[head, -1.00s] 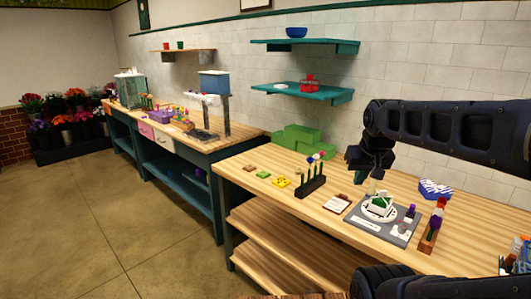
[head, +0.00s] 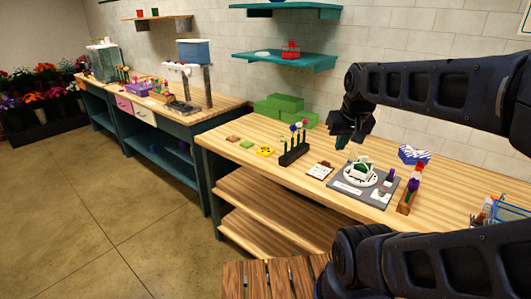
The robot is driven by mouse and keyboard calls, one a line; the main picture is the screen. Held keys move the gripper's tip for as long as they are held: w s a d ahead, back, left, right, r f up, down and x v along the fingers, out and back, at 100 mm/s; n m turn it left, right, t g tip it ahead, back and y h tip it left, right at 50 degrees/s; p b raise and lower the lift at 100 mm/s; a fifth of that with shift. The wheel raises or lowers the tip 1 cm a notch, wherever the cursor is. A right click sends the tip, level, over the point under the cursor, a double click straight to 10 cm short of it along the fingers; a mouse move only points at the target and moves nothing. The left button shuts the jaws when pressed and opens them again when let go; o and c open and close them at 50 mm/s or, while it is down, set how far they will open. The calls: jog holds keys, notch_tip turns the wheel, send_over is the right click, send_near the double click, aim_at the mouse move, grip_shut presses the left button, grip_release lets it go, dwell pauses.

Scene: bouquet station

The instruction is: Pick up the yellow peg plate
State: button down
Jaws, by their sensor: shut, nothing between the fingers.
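The yellow peg plate (head: 265,151) is a small yellow piece lying flat on the near wooden table. It sits between a small green plate (head: 247,144) on its left and a dark rack with flower stems (head: 294,150) on its right. My gripper (head: 343,143) hangs to the right of the rack, above and behind the grey board, well apart from the yellow plate. It points down, shut and empty. Its fingertips are small and dark in the head view.
A brown block (head: 407,197) holds flowers. Green blocks (head: 284,103) stand by the wall. Shelves (head: 287,60) hang above. The table's front left is clear.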

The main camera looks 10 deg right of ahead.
dwell(0.3)
grip_release()
jog(key=w+a+r+n+g, duration=0.1)
jog(key=w+r+n, duration=0.1)
jog(key=w, duration=0.5)
jog(key=w+a+r+n, duration=0.1)
jog(key=w+r+n, duration=0.15)
jog(key=w, duration=0.45)
jog(key=n+g+h, duration=0.2)
jog(key=n+g, duration=0.2)
jog(key=n, duration=0.9)
send_over(266, 146)
jog(key=w+a, duration=0.1)
notch_tip(266, 146, down, 22)
jog(key=r, duration=0.1)
jog(key=shift+w+a+f+n, duration=0.15)
jog(key=shift+f+n, duration=0.1)
jog(key=shift+f, duration=0.45)
jog(key=f, duration=0.3)
jog(key=d+f, duration=0.1)
jog(key=f, duration=0.1)
jog(key=shift+f, duration=0.15)
jog(key=shift+d+f, duration=0.1)
jog(key=shift+f, duration=2.4)
